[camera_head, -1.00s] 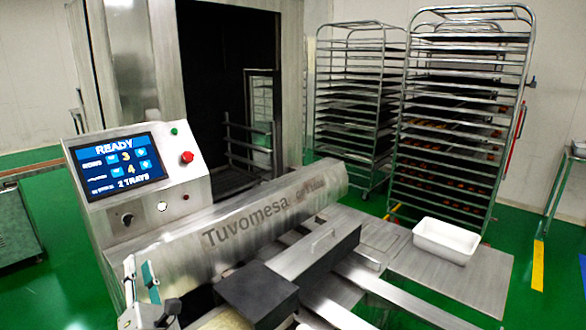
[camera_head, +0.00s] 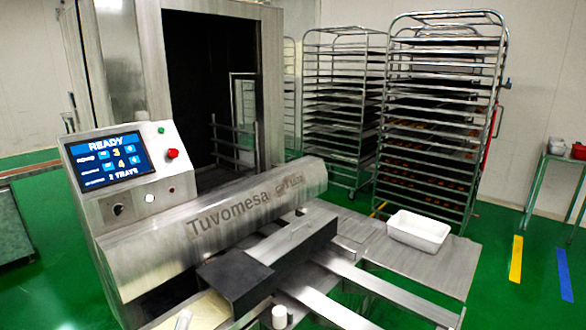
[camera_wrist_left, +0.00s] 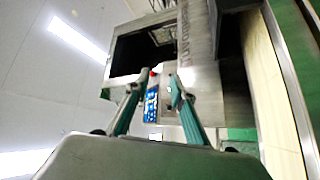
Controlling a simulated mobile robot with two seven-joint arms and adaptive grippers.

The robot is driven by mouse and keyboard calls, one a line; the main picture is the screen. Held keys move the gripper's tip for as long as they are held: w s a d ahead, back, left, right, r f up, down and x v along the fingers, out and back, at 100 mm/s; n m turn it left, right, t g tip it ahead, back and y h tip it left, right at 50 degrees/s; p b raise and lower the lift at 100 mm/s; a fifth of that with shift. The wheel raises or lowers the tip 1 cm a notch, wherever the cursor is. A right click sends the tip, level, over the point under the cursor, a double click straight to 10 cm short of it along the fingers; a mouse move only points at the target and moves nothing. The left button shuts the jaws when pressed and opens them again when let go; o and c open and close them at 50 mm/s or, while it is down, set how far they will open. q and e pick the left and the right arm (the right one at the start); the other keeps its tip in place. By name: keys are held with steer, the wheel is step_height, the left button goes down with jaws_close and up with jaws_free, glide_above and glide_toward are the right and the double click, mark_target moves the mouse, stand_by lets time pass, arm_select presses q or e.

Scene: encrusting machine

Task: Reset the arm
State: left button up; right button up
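The encrusting machine (camera_head: 210,225) stands in front of me, with "Tuvomesa" on its cover and a lit control panel (camera_head: 108,160) reading READY at its left end. My right gripper is in neither view.
A white tub (camera_head: 419,232) sits on the machine's side table (camera_head: 425,272). Tall tray racks (camera_head: 440,120) stand behind it. A black block (camera_head: 235,280) and metal rails lie at the machine's front. Green floor is open at right, before a small table (camera_head: 553,185).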

arm_select(q)
steer(key=s+d+f+m+g+h, duration=0.25)
steer(key=s+f+m, duration=0.2)
steer(key=f, duration=0.35)
steer(key=s+d+f+m+g+h, duration=0.1)
steer(key=s+d+f+m+g, duration=0.2)
steer(key=f+m, duration=0.4)
steer(key=s+a+f+m+g+y, duration=0.1)
steer(key=s+a+f+m+g, duration=0.1)
steer(key=s+f, duration=0.4)
steer(key=s+a+f+m+g+y, duration=0.1)
steer(key=s+a+f+m+g, duration=0.1)
steer(key=s+f, duration=0.3)
step_height(320, 180, down, 3)
steer(key=shift+s+r+m+g, duration=0.2)
steer(key=shift+s+m+g, duration=0.25)
steer(key=shift+g, duration=0.2)
